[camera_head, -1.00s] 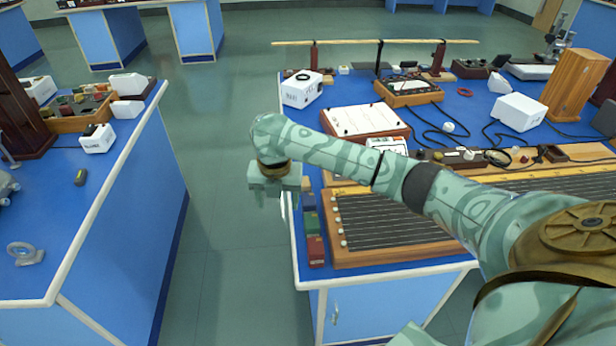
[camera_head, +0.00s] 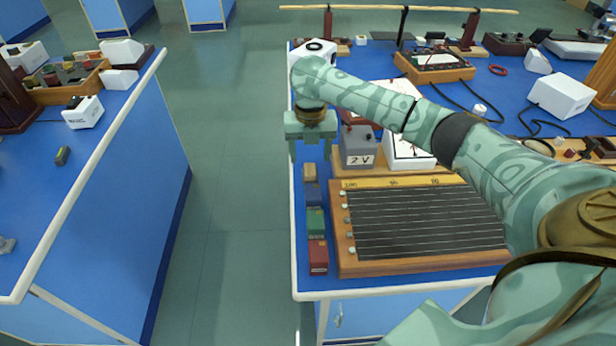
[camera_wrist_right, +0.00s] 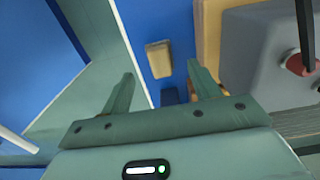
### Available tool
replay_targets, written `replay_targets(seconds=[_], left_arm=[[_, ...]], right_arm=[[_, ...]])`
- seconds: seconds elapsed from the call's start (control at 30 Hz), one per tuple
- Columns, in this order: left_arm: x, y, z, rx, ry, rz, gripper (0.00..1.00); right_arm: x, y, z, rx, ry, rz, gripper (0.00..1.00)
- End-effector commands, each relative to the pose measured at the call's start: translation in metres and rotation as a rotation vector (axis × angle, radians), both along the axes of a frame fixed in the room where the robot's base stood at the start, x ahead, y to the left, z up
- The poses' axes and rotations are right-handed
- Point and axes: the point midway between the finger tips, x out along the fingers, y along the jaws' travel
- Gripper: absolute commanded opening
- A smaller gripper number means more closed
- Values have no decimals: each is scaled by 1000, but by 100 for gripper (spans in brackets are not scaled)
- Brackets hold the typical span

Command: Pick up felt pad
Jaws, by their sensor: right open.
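The felt pad appears to be the small tan block (camera_head: 309,172) at the far end of a short row of blocks along the left edge of the right bench. In the right wrist view the tan block (camera_wrist_right: 158,60) lies on the blue bench top, just beyond the fingertips and roughly between them. My right gripper (camera_head: 310,156) is open and empty, pointing down above that end of the row. Its two fingers also show in the right wrist view (camera_wrist_right: 160,76). My left gripper is not in view.
Blue (camera_head: 311,194), green (camera_head: 315,222) and red (camera_head: 318,256) blocks continue the row toward the front. The wooden wire board (camera_head: 430,267) stands close to their right. A grey "2 V" box (camera_head: 357,158) is right of the gripper. An aisle lies left of the bench.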

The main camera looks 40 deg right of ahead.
Motion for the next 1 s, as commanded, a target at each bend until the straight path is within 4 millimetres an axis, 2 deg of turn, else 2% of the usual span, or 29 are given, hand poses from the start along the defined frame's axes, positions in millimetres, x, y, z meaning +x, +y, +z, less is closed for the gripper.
replay_targets(seconds=[0.17, 0.4, 0.63, 0.67, 0.8, 0.83, 0.9, 1.0], left_arm=[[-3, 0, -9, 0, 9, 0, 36], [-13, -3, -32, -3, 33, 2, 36], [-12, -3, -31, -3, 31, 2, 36], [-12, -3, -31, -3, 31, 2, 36], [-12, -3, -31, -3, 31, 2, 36], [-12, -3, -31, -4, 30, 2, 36], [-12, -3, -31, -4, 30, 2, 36], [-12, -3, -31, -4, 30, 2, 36]], right_arm=[[-1, 0, -14, 0, 1, 1, 62], [-2, 1, -55, -1, 3, 0, 62], [-2, 1, -53, -2, -3, 1, 62], [-2, 1, -53, -2, -3, 1, 59], [-2, 1, -53, -2, -3, 1, 20], [-2, 1, -53, -2, -3, 1, 14], [-2, 1, -53, -2, -3, 1, 10], [-2, 1, -53, -2, -3, 1, 10]])
